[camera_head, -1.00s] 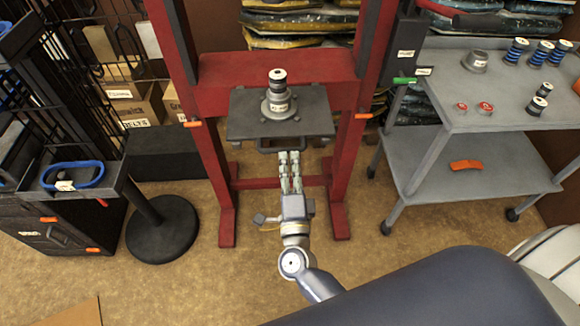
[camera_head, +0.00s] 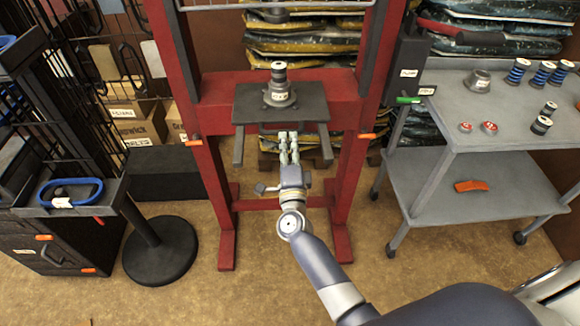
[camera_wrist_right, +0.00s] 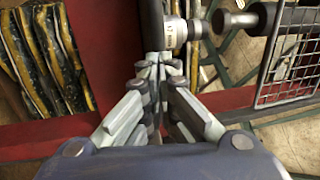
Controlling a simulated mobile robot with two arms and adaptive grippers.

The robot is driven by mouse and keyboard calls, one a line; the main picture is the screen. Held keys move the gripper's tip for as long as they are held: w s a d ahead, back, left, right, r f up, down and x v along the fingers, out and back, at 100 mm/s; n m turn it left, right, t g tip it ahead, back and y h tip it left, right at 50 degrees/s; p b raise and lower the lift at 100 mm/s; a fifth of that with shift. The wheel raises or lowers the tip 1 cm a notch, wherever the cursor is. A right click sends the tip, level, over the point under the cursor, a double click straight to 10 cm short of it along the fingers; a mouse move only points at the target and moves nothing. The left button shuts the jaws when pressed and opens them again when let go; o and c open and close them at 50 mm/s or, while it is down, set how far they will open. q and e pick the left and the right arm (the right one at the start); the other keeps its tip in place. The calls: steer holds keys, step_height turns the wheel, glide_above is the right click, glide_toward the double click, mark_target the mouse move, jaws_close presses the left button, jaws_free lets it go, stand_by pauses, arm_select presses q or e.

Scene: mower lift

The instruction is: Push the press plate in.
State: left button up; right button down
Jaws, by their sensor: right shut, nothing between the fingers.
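The dark press plate (camera_head: 309,110) lies flat on the red press frame (camera_head: 211,98), between its two uprights. A grey flanged part with a dark, stacked top (camera_head: 279,85) stands upright on the plate. Two dark rails (camera_head: 325,146) stick out toward me below the plate. My right gripper (camera_head: 287,137) is shut and empty, its fingertips at the plate's front edge. I cannot tell whether they touch it. The shut fingers also show in the wrist view (camera_wrist_right: 155,66). My left gripper is out of view.
A grey cart (camera_head: 455,172) with small parts stands at the right. A black stand with a round base (camera_head: 160,250) and a dark cabinet (camera_head: 45,235) are at the left. Filled bags (camera_head: 300,45) are stacked behind the press. The floor before the press is open.

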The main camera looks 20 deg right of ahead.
mark_target(286, 108)
steer(key=b+x, duration=0.1)
steer(key=x, duration=0.2)
steer(key=f+b+x, duration=0.1)
steer(key=x, duration=0.2)
steer(key=b+x, duration=0.1)
steer(key=x, duration=0.3)
steer(key=shift+w+d+f+b, duration=0.15)
steer(key=shift+w+f+b, duration=0.1)
steer(key=shift+f+b, duration=0.2)
steer(key=shift+w, duration=0.1)
steer(key=shift+d+r, duration=0.1)
steer(key=shift+r, duration=0.2)
steer(key=shift+r, duration=0.1)
